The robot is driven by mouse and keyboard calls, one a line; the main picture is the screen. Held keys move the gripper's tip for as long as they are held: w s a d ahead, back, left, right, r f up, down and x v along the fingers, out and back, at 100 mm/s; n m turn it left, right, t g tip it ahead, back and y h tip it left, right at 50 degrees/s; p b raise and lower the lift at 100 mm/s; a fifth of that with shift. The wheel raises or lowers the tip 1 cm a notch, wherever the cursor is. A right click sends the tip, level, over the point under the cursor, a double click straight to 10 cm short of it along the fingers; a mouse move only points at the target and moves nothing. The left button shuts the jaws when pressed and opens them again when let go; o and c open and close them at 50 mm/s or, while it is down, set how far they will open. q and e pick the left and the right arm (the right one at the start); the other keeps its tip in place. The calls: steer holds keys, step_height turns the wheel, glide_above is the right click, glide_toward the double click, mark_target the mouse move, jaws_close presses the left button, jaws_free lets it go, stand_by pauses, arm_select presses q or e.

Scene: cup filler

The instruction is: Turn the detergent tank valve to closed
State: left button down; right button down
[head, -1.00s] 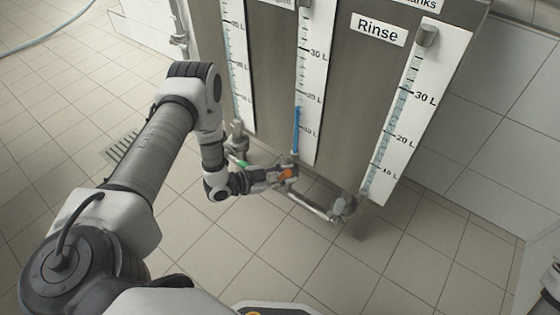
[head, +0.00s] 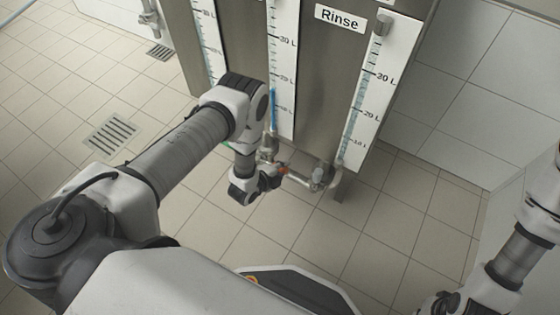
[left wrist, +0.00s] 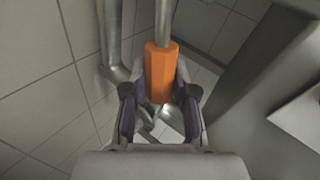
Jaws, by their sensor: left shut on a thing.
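The orange valve handle (left wrist: 160,72) is between the fingers of my left gripper (left wrist: 160,115) in the left wrist view. The gripper is shut on it. The valve body (head: 268,150) is partly hidden by my wrist. My right gripper (head: 445,303) is dark and partly cut off at the lower right; its fingers are unclear.
The Rinse tank's label (head: 339,18) and gauge (head: 375,90) are to the right. A grey-handled valve (head: 318,176) and metal pipe (head: 297,179) sit below. A floor drain (head: 111,134) lies at left. The tiled floor in front is clear.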

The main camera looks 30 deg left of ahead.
arm_select(q)
steer(key=shift+w+d+f+m+y, duration=0.1)
steer(key=shift+d+f+m+y, duration=0.05)
steer(key=shift+f+m+y, duration=0.7)
steer(key=shift+f, duration=0.3)
steer(key=c, duration=0.9)
jaws_free()
steer(key=shift+f, duration=0.1)
steer(key=v, duration=1.2)
